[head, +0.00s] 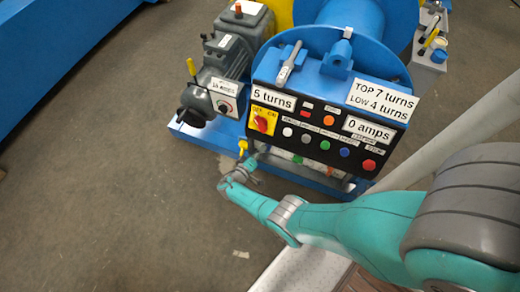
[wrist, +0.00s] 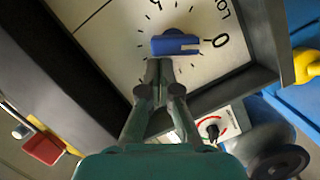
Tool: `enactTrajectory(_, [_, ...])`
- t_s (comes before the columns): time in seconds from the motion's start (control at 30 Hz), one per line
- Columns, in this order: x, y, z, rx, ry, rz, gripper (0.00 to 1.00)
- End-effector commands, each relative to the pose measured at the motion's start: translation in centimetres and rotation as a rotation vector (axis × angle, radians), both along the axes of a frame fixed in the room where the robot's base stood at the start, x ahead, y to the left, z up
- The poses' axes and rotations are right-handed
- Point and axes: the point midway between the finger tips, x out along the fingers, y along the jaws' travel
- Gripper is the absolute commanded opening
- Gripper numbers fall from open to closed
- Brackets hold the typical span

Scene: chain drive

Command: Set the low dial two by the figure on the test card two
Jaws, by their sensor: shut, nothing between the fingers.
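In the wrist view, a pale dial face (wrist: 110,40) carries black ticks, a 0, the word LOW and another figure cut by the top edge. Its blue knob (wrist: 175,45) lies nearly level in the picture, with a pale line at its right end, towards the 0. My gripper (wrist: 160,62) is shut and empty, its tips just below the knob; I cannot tell whether they touch it. In the head view my gripper (head: 240,176) is low in front of the panel; the blue knob is not visible there. A white card (head: 380,100) reads "TOP 7 turns, LOW 4 turns".
The black panel (head: 300,148) has coloured buttons, a red switch (head: 262,124) and plates reading "5 turns" and "0 amps". A small dial (wrist: 212,130) with a red arc is near my fingers. A dark rim borders the dial face. Open floor lies left.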

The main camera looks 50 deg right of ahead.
Motion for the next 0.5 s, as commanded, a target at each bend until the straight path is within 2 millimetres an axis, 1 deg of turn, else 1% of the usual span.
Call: enactTrajectory(0.5, [-0.09, -0.03, 0.12, 0.024, -0.070, 0.000, 0.00])
